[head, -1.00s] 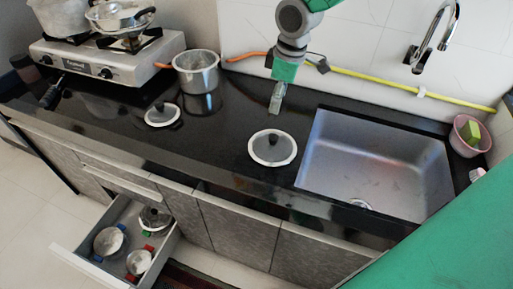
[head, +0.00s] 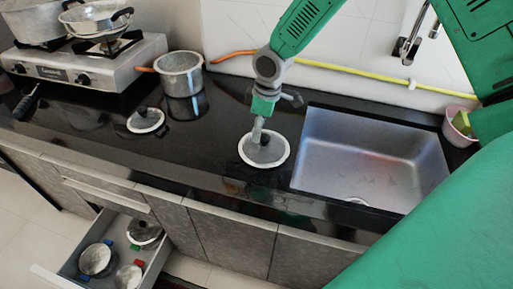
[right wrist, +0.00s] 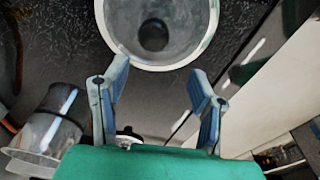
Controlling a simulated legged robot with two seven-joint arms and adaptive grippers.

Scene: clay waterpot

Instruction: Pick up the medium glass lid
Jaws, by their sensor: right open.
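A round glass lid (head: 252,158) with a pale rim and dark knob lies on the black counter, left of the sink. It fills the top of the right wrist view (right wrist: 190,30). A smaller-looking lid (head: 142,126) lies further left on the counter, and another lid (head: 140,238) is in the open drawer. I cannot tell for certain which is the medium one. My right gripper (head: 259,137) is over the lid beside the sink, partly covering it. In the wrist view its fingers (right wrist: 158,72) are apart and empty, with the dark knob beyond the tips. My left gripper is not in view.
A metal pot (head: 180,76) stands behind the smaller-looking lid, and a stove (head: 85,68) is at the back left. The sink (head: 370,155) is right of the lid. A yellow hose (head: 350,71) runs along the wall. The open drawer (head: 62,268) juts out below the counter.

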